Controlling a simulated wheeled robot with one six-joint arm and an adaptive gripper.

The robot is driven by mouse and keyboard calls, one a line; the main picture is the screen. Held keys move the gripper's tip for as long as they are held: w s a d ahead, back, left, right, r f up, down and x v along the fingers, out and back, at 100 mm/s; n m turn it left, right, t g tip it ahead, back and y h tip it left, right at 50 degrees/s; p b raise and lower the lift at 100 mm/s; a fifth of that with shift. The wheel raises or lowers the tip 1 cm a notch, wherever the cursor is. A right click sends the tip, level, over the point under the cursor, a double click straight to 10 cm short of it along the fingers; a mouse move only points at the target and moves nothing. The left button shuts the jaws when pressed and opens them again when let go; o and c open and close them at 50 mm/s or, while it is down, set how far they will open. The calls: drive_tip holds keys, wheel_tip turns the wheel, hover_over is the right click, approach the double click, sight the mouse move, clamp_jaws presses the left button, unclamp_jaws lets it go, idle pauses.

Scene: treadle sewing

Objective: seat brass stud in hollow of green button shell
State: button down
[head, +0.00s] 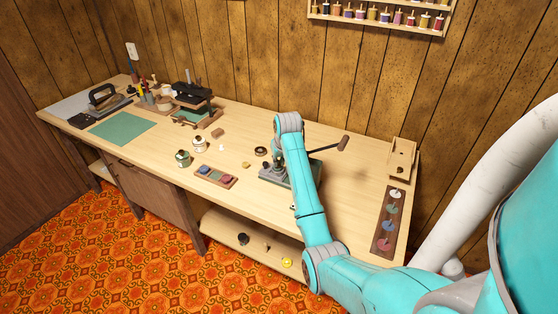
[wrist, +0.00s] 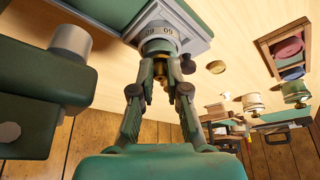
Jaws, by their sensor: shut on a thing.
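In the wrist view my gripper (wrist: 160,72) is shut on a small brass stud (wrist: 161,78), mostly hidden between the fingertips. The fingertips are right at a round grey die (wrist: 159,30) with numbers on its side, on the green press base (wrist: 195,20). Whether the stud touches anything in the die I cannot tell. In the head view my arm covers most of the press (head: 272,172) and my gripper.
The press's lever handle (head: 343,143) sticks out right of my arm. Left of the press stand a button tray (head: 232,184) and two small pots (head: 199,144) (head: 183,158). A dark strip (head: 379,243) with coloured discs lies at the right. A green press body (wrist: 45,75) is close beside my fingers.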

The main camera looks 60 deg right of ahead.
drive_tip(key=shift+f, duration=0.35)
idle(0.8)
drive_tip(key=c, duration=0.7)
unclamp_jaws()
drive_tip(key=shift+r, duration=0.1)
drive_tip(key=shift+r, duration=2.9)
